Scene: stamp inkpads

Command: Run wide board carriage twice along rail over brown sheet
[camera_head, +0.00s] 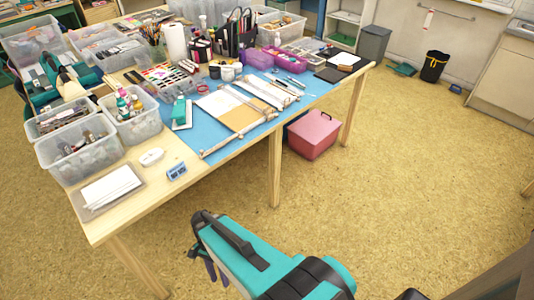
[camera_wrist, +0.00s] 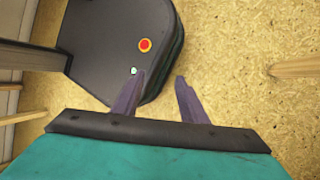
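A brown sheet (camera_head: 241,118) lies on the blue mat (camera_head: 192,136) on the wooden table, in the middle of the head view. A long pale rail (camera_head: 240,136) with small metal fittings at its ends runs along the sheet's near edge. More pale boards and bars (camera_head: 268,92) lie to the right of the sheet. I cannot tell which part is the wide board carriage. My gripper (camera_wrist: 158,88) is open and empty, its purple fingers apart in the wrist view. It hangs over the floor, in front of the table and apart from it.
Clear bins (camera_head: 75,160) stand at the table's left end, near a tray of white paper (camera_head: 108,190) and a blue block (camera_head: 176,172). Pots, tools and purple baskets crowd the back. A pink box (camera_head: 314,136) sits on the floor under the table. The near floor is clear.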

